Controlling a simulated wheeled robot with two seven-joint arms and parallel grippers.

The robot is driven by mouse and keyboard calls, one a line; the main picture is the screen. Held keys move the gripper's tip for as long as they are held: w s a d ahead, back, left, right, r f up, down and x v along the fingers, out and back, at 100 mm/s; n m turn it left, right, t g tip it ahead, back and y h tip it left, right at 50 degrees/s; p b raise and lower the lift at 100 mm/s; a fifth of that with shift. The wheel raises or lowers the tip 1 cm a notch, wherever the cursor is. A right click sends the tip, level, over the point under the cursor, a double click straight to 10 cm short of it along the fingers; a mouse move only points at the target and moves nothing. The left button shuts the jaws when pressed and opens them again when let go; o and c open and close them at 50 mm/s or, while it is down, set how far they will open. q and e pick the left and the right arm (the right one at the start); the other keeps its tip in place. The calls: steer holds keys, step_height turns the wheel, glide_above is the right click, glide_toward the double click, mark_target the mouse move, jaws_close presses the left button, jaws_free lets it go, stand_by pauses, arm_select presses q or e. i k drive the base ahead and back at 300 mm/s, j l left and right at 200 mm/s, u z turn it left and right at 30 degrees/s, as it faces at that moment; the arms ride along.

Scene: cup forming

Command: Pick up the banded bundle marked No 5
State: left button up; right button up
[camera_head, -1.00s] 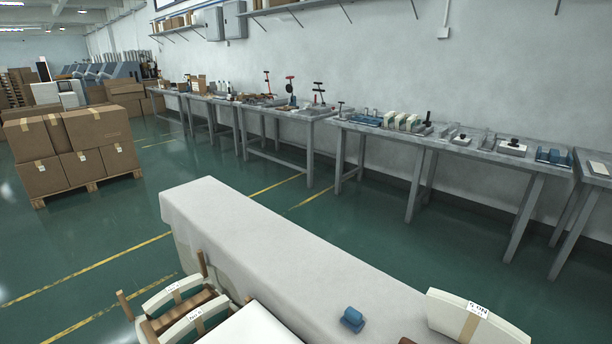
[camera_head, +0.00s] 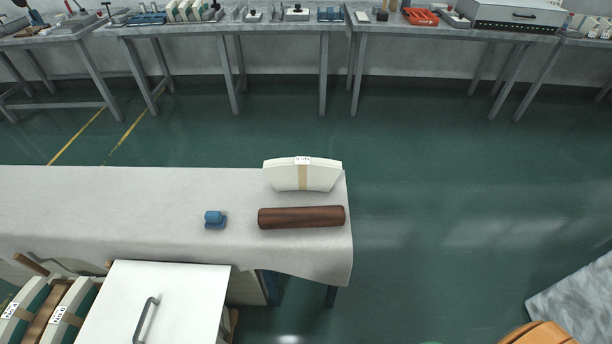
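A cream curved bundle (camera_head: 280,178) with a tan band (camera_head: 303,178) stands near the right end of the cloth-covered table (camera_head: 130,205). The small white label (camera_head: 303,160) on its top is too small to read for certain now; in the earlier head view it looks like No 5. Nothing holds the bundle. Neither of my grippers shows in the head view.
A brown cylinder (camera_head: 301,217) lies in front of the bundle, and a small blue object (camera_head: 214,219) is left of it. A white cabinet with a handle (camera_head: 147,320) and other labelled bundles (camera_head: 65,315) are at lower left.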

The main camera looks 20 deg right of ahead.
mark_target(316, 174)
steer(key=i+l+u, duration=0.4)
steer(key=l, duration=0.8)
steer(key=l+u, duration=0.4)
steer(key=l, duration=0.85)
steer(key=l+u, duration=0.4)
steer(key=l, duration=0.9)
